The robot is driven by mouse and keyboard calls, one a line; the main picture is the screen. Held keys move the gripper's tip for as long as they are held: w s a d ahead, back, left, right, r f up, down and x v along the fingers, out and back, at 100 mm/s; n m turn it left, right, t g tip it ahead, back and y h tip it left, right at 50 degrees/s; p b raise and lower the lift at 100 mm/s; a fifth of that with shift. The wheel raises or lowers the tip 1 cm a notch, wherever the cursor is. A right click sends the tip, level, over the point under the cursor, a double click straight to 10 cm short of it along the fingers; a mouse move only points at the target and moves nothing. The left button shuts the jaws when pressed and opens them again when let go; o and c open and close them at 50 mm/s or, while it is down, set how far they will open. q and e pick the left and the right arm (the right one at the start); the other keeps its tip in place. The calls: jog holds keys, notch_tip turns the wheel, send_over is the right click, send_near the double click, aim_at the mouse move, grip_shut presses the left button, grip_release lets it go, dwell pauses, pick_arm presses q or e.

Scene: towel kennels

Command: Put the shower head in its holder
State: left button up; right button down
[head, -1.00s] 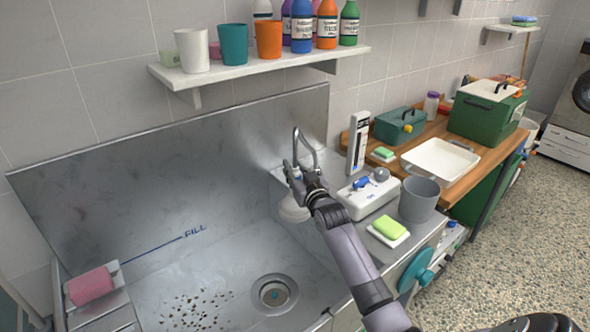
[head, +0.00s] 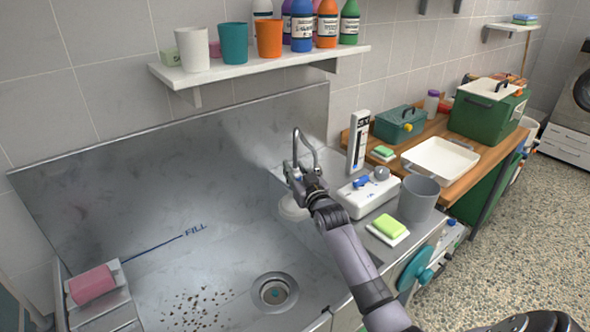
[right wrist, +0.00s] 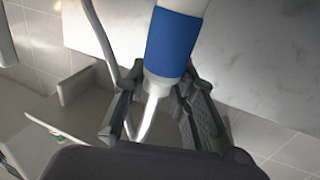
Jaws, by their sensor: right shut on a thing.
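The shower head is in my right gripper (head: 297,174), which is shut on its handle. In the head view its round white head (head: 293,207) hangs below the gripper, over the basin's back right corner and partly hidden by my arm. In the right wrist view the blue band of the shower head (right wrist: 171,44) shows just beyond the fingers (right wrist: 160,115), with a white part running between them. A grey hose (head: 305,138) loops up behind the gripper. I cannot clearly identify the holder; a white upright piece with a dark slot (head: 358,145) stands right of the gripper. My left gripper is out of view.
The steel basin (head: 210,265) has dark specks near its drain. A white control box (head: 357,196), a grey cup (head: 418,197) and a green soap (head: 390,226) stand close on the right. A shelf (head: 258,68) with cups and bottles overhangs the back.

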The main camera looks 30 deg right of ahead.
jog(key=shift+r, duration=0.1)
jog(key=c, duration=1.3)
grip_release()
jog(key=shift+c, duration=0.2)
jog(key=shift+o, duration=0.5)
jog(key=s+a, duration=0.2)
jog(key=s, duration=0.9)
jog(key=shift+s+a, duration=0.15)
jog(key=shift+s, duration=0.25)
